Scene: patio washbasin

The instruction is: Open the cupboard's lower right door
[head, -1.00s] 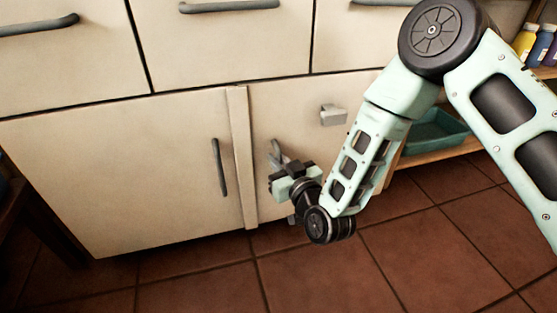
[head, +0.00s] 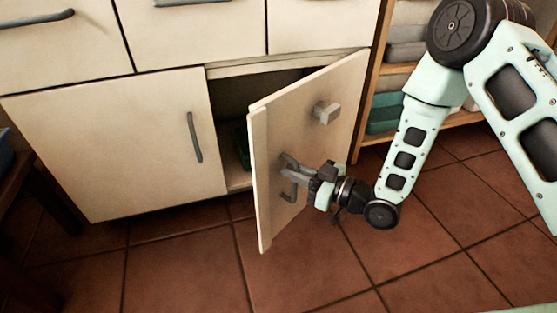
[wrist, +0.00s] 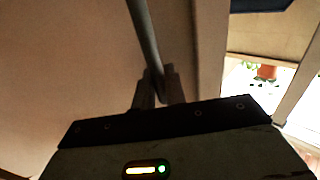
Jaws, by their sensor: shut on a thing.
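The cupboard's lower right door (head: 318,95) stands partly open in the head view, swung out toward me with its hinge side on the right. A grey latch block (head: 326,112) sits on its upper face. My gripper (head: 293,168) is shut on the door's dark bar handle (head: 288,190) near its free left edge. In the wrist view the handle (wrist: 143,30) runs down between my fingertips (wrist: 155,88), against the pale door face. Part of the handle is hidden behind my fingers.
The lower left door (head: 120,150) is shut, with its own dark handle (head: 194,137). Drawers (head: 190,35) above are shut. A dark green thing (head: 242,145) shows inside the cupboard. A shelf with teal trays (head: 385,118) stands at right. Tiled floor (head: 330,270) in front is clear.

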